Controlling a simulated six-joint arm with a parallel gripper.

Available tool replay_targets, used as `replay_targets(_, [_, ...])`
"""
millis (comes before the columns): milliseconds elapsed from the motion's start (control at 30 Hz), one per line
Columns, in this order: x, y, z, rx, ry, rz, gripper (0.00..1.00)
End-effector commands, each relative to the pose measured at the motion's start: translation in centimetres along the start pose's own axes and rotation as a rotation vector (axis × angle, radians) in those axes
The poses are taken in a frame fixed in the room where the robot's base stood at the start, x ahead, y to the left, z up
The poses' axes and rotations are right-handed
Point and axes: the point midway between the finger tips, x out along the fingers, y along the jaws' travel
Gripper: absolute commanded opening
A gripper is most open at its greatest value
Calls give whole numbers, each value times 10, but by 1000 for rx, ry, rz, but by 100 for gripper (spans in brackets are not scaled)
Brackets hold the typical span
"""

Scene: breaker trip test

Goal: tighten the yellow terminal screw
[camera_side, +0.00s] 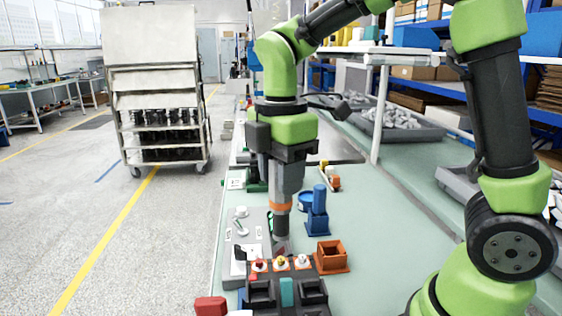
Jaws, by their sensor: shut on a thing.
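My gripper (285,158) hangs above the bench, pointing down, and is shut on a grey driver-like tool (284,183) with an orange ring. The tool's dark lower end is just behind a dark breaker block (287,288) at the front of the bench. Several small terminals with pale tops and red or orange surrounds sit along the block's upper edge. The middle one (282,262) looks yellowish and is close below the tool's end. I cannot tell whether the tool touches it. The finger tips are hard to make out.
A grey panel (240,225) with small fittings lies left of the tool. A blue holder (317,222) and an open orange box (332,256) stand to the right. A red block (210,306) is at the front left. The green bench top (375,240) is clear farther right.

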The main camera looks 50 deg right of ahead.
Motion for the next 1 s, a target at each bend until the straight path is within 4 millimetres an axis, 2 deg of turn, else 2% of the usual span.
replay_targets(300, [29, 0, 0, 0, 0, -2, 12])
replay_targets(500, [40, 0, 0, 0, 0, 0, 12])
replay_targets(1000, [44, 0, 0, 0, 1, 1, 12])
